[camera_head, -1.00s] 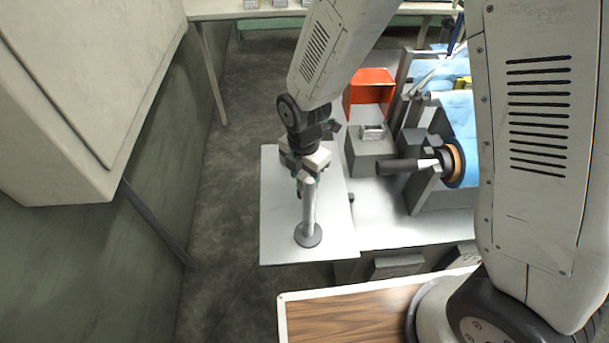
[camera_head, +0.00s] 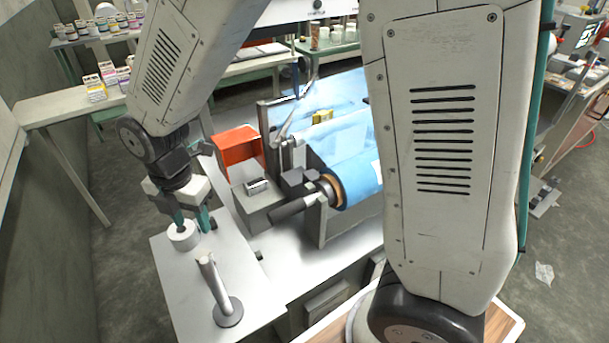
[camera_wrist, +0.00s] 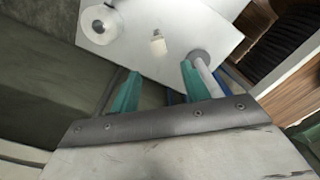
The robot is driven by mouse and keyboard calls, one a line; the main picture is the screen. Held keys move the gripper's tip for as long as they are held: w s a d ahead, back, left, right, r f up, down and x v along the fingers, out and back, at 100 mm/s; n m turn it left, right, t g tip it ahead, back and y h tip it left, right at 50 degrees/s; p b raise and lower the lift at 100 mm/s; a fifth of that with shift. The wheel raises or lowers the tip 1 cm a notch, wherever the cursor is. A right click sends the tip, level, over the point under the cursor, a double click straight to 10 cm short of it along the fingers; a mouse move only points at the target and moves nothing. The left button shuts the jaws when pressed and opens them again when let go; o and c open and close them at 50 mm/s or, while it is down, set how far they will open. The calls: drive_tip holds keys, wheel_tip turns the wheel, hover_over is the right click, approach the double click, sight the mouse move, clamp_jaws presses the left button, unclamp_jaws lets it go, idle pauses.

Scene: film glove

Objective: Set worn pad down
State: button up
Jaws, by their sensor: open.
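My gripper (camera_head: 193,226) is open above the pale side table, with nothing seen between its green fingers. It also shows in the wrist view (camera_wrist: 158,88). A small whitish block (camera_wrist: 158,42), perhaps the worn pad, lies on the table ahead of the fingertips, apart from them. In the head view I cannot make it out. A white ring-shaped roll (camera_head: 183,236) stands under the gripper in the head view; in the wrist view it is at upper left (camera_wrist: 100,26).
A grey post on a round base (camera_head: 228,312) stands on the side table (camera_head: 185,300), close to the gripper. A machine with a blue roll (camera_head: 358,182) and a red-orange bin (camera_head: 238,146) are to the right. The table's near left part is clear.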

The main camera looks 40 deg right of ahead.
drive_tip(key=s+d+r+m, duration=0.4)
drive_tip(key=d+r+m, duration=0.2)
drive_tip(key=d+m, duration=0.1)
drive_tip(key=s+d+r+m, duration=0.4)
drive_tip(key=d+r+m, duration=0.2)
drive_tip(key=s+d+r+m, duration=0.2)
drive_tip(key=s+d+m, duration=0.1)
drive_tip(key=s+m, duration=0.2)
drive_tip(key=s+d+r+m+t, duration=0.1)
drive_tip(key=s+d+r+m, duration=0.1)
drive_tip(key=s+d+m, duration=0.2)
drive_tip(key=shift+s+d+m, duration=0.2)
drive_tip(key=shift+s+m, duration=1.1)
drive_tip(key=shift+m, duration=0.7)
